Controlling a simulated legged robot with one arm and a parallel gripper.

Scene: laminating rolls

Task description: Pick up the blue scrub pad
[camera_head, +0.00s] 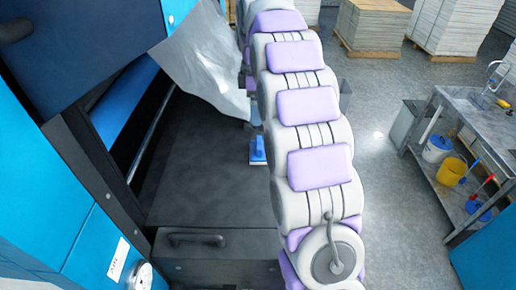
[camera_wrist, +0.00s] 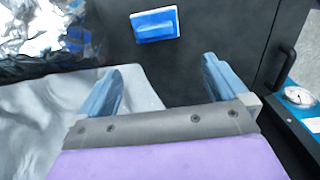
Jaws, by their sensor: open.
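The blue scrub pad (camera_head: 257,149) lies on the dark flat surface of the machine, just left of my arm in the head view. In the wrist view the pad (camera_wrist: 155,25) is a small blue block with a pale edge, lying beyond my fingertips and roughly between their lines. My gripper (camera_wrist: 160,80) is open and empty, with its two blue-grey fingers spread wide. The fingers are apart from the pad. In the head view my arm hides most of the gripper.
A crumpled silvery film (camera_head: 203,65) hangs over the machine's dark bed (camera_head: 190,185); pale sheeting also lies under my left finger in the wrist view. A black handle (camera_head: 197,239) and a gauge (camera_wrist: 299,96) are nearby. A metal bench (camera_head: 462,107) with buckets stands right.

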